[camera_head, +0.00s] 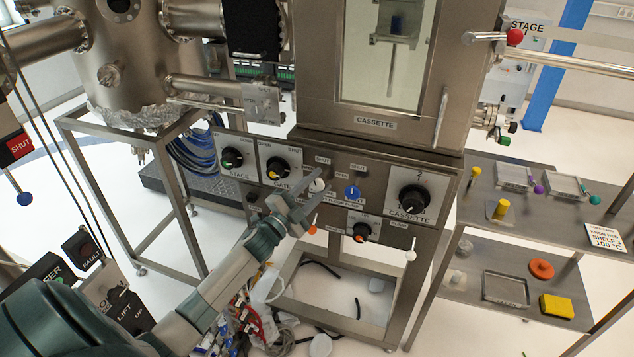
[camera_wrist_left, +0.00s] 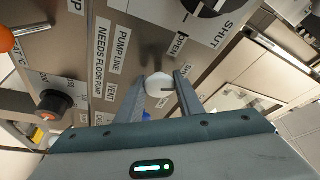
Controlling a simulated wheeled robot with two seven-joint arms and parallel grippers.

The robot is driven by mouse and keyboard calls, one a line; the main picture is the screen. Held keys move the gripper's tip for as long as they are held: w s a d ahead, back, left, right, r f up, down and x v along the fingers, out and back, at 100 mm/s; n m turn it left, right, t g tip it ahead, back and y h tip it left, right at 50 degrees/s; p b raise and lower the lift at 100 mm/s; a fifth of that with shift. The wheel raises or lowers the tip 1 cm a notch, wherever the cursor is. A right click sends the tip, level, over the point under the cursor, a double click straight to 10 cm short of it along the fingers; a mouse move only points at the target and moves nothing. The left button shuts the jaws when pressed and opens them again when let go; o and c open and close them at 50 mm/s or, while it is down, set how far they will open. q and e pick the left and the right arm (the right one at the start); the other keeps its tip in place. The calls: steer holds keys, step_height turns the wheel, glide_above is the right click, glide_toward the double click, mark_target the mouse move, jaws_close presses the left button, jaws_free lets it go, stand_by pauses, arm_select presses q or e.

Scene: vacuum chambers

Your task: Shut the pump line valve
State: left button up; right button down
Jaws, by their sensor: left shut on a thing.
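The pump line valve shows as a white knob (camera_head: 317,186) on the front panel under the CASSETTE chamber. It also shows in the left wrist view (camera_wrist_left: 159,83), beside a PUMP LINE label (camera_wrist_left: 122,50) and small OPEN and SHUT labels. A dark pointer mark on it points toward the right finger there. My left gripper (camera_head: 306,196) reaches in from the lower left, its fingers on either side of the knob and shut on it. The fingers hide part of the knob and nearby labels. My right gripper is not in view.
Close by are the black GATE knob (camera_head: 283,168), a blue knob (camera_head: 352,192), an orange-tipped lever (camera_head: 313,230) and the large CASSETTE knob (camera_head: 412,199). A steel side shelf (camera_head: 530,228) with small parts stands at right. Loose cables lie on the floor below.

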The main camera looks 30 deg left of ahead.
arm_select(q)
steer(key=m+p, duration=0.1)
steer(key=m, duration=0.2)
steer(key=shift+g, duration=0.4)
steer(key=shift+m, duration=0.3)
steer(key=shift+h, duration=0.4)
steer(key=o, duration=1.1)
steer(key=shift+c, duration=0.2)
